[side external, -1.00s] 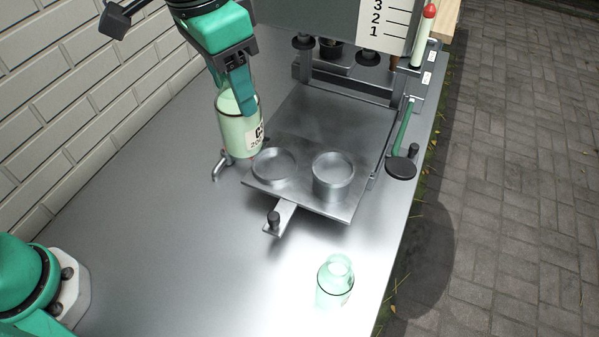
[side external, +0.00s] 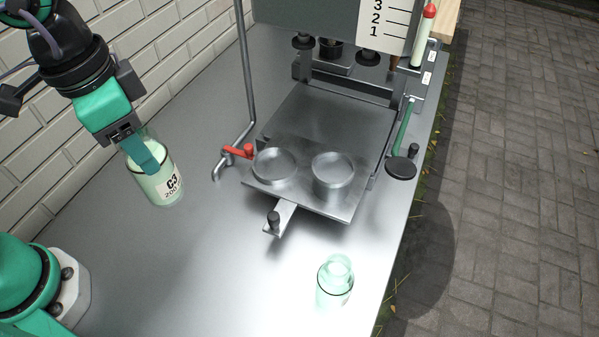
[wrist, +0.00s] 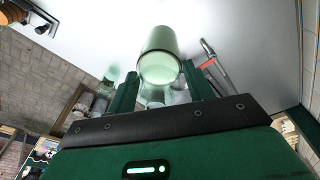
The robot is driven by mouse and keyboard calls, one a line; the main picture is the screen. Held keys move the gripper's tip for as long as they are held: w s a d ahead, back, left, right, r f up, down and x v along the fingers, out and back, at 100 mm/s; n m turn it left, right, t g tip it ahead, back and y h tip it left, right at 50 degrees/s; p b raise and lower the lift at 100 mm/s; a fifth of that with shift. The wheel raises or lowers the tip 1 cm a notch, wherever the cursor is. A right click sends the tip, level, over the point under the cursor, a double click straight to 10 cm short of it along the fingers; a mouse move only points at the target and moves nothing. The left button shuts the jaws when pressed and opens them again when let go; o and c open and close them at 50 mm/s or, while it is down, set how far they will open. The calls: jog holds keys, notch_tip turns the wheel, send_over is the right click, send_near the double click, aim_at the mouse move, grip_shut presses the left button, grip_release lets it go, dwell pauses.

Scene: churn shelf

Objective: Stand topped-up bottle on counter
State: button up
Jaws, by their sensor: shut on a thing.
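A clear bottle (side external: 168,187) labelled C3, with pale milky green contents, is in my gripper (side external: 147,157) at the left in the side view. My gripper is shut on its upper part, and the fingers hide some of it. The bottle leans a little in the picture; I cannot tell how far its base is above the counter (side external: 200,270). In the wrist view the bottle (wrist: 160,58) sits between the two fingers (wrist: 160,88). The metal counter below and around it is bare.
A second greenish bottle (side external: 335,285) stands at the front right of the counter. A metal plate with two round cups (side external: 333,177) is in the middle, with a red-handled tap (side external: 237,152) at its left.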

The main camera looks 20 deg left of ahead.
aim_at(162, 189)
notch_tip(162, 189, down, 10)
jog(key=shift+f, duration=0.1)
jog(key=shift+f, duration=0.15)
jog(key=shift+f, duration=1.8)
jog(key=shift+s+d, duration=0.2)
jog(key=shift+d, duration=0.15)
jog(key=shift+f, duration=0.15)
jog(key=shift+f, duration=0.45)
jog(key=shift+f, duration=0.8)
dwell(1.1)
dwell(0.3)
